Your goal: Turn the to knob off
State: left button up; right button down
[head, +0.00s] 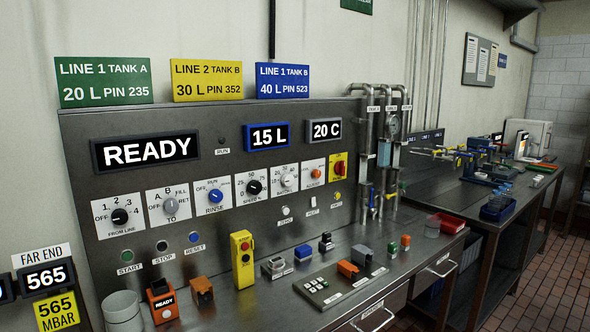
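The TO knob (171,206) is a grey dial on a white square plate, second from the left in the row of dials on the panel. Labels around it read OFF, A, B, FILL and RET. Its pointer is too small to tell which label it faces. The black FROM LINE knob (120,216) is just left of it, and the blue RINSE knob (215,196) just right. Neither of my grippers is in view, and nothing covers the TO knob.
The grey panel (240,222) stands at the back of a metal bench. A yellow STOP box (243,258), an orange READY device (161,300) and a grey cup (123,310) stand on the bench before it. Vertical pipes (366,150) rise at the panel's right end.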

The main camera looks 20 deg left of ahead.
aim_at(171, 205)
jog(key=u, duration=1.45)
jog(key=i+z, duration=0.1)
jog(key=z, duration=0.25)
jog(key=i+z, duration=0.15)
jog(key=z, duration=0.25)
jog(key=i+z, duration=0.1)
jog(key=z, duration=0.25)
